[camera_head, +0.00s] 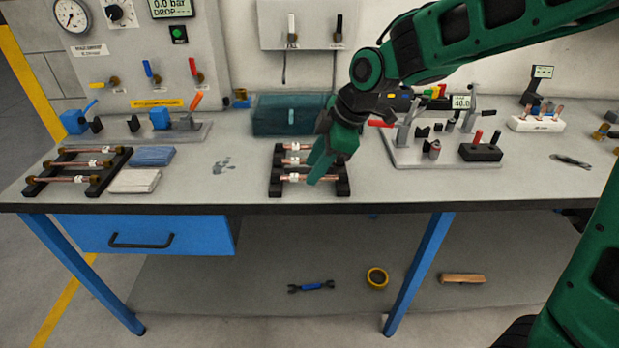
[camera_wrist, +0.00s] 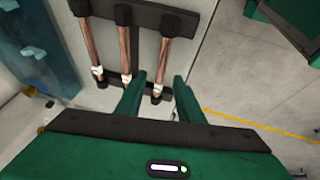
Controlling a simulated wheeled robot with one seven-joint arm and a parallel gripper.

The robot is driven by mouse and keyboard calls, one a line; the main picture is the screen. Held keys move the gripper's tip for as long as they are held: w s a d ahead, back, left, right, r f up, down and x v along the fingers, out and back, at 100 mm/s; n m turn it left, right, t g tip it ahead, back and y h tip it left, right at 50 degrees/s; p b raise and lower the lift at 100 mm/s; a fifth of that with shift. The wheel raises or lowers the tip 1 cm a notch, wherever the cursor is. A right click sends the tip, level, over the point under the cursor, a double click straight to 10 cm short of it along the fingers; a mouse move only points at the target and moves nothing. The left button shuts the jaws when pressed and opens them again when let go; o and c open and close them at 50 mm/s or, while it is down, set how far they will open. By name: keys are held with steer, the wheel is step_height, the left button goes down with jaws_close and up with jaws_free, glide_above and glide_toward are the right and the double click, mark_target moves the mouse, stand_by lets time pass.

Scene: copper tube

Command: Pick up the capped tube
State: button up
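A black rack (camera_head: 344,186) at the middle of the bench holds three copper tubes with white bands, lying across its two rails. The front tube (camera_head: 296,179) is nearest the bench edge. It also shows in the wrist view (camera_wrist: 162,62), with a dark end and a white band low on it. I cannot tell for certain which tube is the capped one. My gripper (camera_head: 317,173) points down over the right part of this rack. In the wrist view my gripper (camera_wrist: 160,76) is open, its fingers apart on either side of the front tube's line. Contact with the tube is not visible.
A second rack (camera_head: 107,176) with copper tubes lies at the far left, beside blue and pale cloths (camera_head: 137,181). A teal case (camera_head: 278,116) stands behind the middle rack. A clamp fixture (camera_head: 405,155) stands to the right. The bench front edge is close.

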steer(key=shift+x, duration=1.1)
jaws_close()
steer(key=shift+r, duration=0.15)
